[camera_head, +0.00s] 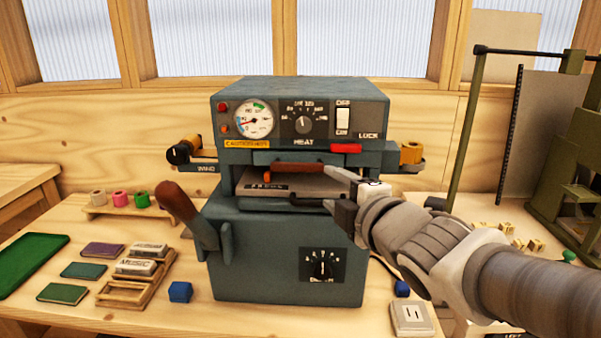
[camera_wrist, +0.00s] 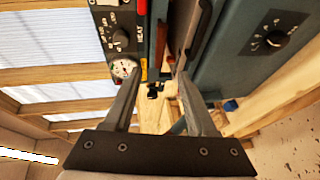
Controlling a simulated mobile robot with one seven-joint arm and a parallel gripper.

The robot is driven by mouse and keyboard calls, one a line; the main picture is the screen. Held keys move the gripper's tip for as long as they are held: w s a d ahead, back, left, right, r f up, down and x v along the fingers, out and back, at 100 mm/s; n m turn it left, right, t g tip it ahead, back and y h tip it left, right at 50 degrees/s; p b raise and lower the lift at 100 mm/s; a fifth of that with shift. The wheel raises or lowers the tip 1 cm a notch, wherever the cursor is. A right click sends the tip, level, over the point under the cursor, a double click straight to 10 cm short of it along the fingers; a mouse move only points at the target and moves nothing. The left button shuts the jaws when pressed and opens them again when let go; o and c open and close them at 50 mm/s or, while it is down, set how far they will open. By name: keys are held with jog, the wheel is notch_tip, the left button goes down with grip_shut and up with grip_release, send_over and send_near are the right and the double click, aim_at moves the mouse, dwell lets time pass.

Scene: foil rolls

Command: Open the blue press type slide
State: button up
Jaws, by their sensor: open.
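The blue-grey press (camera_head: 290,265) stands upright on the wooden table. Its type slide shows in the opening at mid-height, as a flat plate (camera_head: 275,183) with a reddish-brown handle bar (camera_head: 300,168) above it and a dark bar along the front edge below. My gripper (camera_head: 328,188) is open in front of the right part of this opening, one finger above the other. In the wrist view, my gripper (camera_wrist: 160,74) has its two fingers apart with nothing between them. I cannot tell whether a finger touches the slide.
A brown-knobbed lever (camera_head: 178,203) sticks out at the press's left. Wooden type trays (camera_head: 135,285), a blue cube (camera_head: 180,291) and a green mat (camera_head: 28,262) lie on the left. A green machine (camera_head: 570,150) stands on the right. A white switch box (camera_head: 411,319) sits under my arm.

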aim_at(302, 169)
jog(key=b+x, duration=0.2)
jog(key=x, duration=1.5)
jog(key=shift+d+f, duration=0.1)
jog(key=shift+c, duration=0.2)
grip_shut()
dwell(0.9)
